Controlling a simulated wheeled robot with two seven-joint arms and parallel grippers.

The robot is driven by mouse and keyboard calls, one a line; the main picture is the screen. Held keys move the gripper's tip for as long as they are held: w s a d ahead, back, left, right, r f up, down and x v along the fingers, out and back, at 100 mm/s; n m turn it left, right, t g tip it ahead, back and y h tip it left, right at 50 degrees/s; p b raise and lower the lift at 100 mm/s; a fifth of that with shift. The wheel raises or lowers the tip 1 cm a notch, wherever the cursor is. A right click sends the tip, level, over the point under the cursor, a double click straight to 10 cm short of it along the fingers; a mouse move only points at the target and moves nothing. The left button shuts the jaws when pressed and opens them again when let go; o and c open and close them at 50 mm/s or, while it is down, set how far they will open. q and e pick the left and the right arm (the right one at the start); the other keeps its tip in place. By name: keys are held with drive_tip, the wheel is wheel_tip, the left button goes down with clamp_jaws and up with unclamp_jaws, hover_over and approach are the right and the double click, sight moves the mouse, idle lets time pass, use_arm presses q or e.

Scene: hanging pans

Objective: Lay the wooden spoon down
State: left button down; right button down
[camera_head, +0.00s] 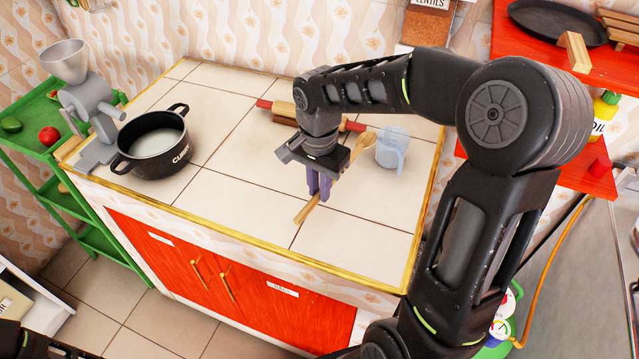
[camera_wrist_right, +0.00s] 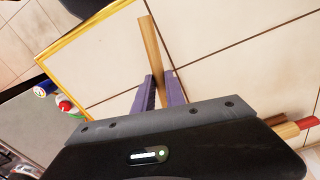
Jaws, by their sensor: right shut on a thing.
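The wooden spoon (camera_head: 357,151) is held by my right gripper (camera_head: 319,188) above the tiled counter, toward its front right. Its handle end points down to the lower left and its bowl points up to the right in the head view. The right wrist view shows the wooden spoon (camera_wrist_right: 149,45) between the two purple fingers of my right gripper (camera_wrist_right: 160,88), which are shut on it. I cannot tell whether the handle end touches the tiles. At the lower left corner of the head view is a dark part of my left arm; its gripper is not seen.
A clear measuring cup (camera_head: 392,148) stands right of the spoon. A rolling pin with red handles (camera_head: 284,112) lies behind my gripper. A black pot (camera_head: 153,144) and a grey grinder (camera_head: 88,105) stand on the left. The counter's middle and front (camera_head: 235,190) are bare.

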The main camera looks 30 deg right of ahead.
sight(319, 212)
drive_tip(key=shift+f+b, duration=1.6)
drive_tip(key=shift+f, duration=0.8)
drive_tip(key=c, duration=1.3)
unclamp_jaws()
wheel_tip(319, 212, up, 8)
drive_tip(key=shift+f, duration=0.1)
